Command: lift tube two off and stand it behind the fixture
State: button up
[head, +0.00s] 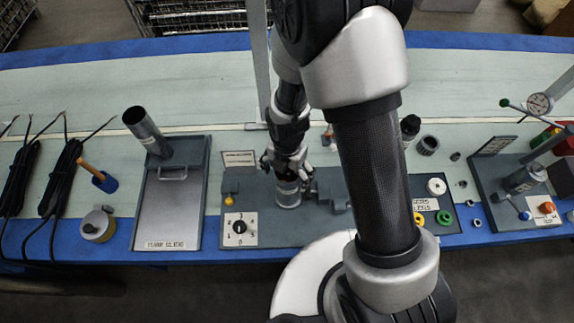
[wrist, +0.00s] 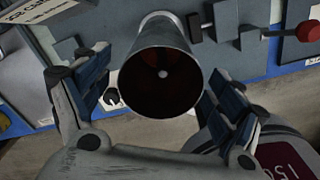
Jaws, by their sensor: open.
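A grey metal tube (head: 288,192) stands on the grey fixture (head: 285,234) in the middle of the bench. My gripper (head: 287,165) is above it, pointing down. In the wrist view the tube's open mouth (wrist: 160,85) faces the camera, dark reddish inside, between the two fingers of my gripper (wrist: 157,72). The fingers are open, with a gap on each side of the tube. Another grey tube (head: 147,130) stands at the back of the lidded grey tray on the left. I cannot read a number on either tube. My arm hides the fixture's right-middle part.
A small sign (head: 239,158) stands at the fixture's back left. The pale mat (head: 200,95) behind the fixture is mostly clear, but a thin post (head: 260,60) rises there. A gauge stand (head: 520,185) is far right.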

jog(key=shift+f+b, duration=0.35)
jog(key=shift+f, duration=0.95)
jog(key=shift+c, duration=0.2)
jog(key=c, duration=1.5)
jog(key=o, duration=0.9)
jog(key=shift+c, duration=0.2)
jog(key=c, duration=0.7)
jog(key=shift+r+p, duration=0.5)
jog(key=shift+r, duration=0.15)
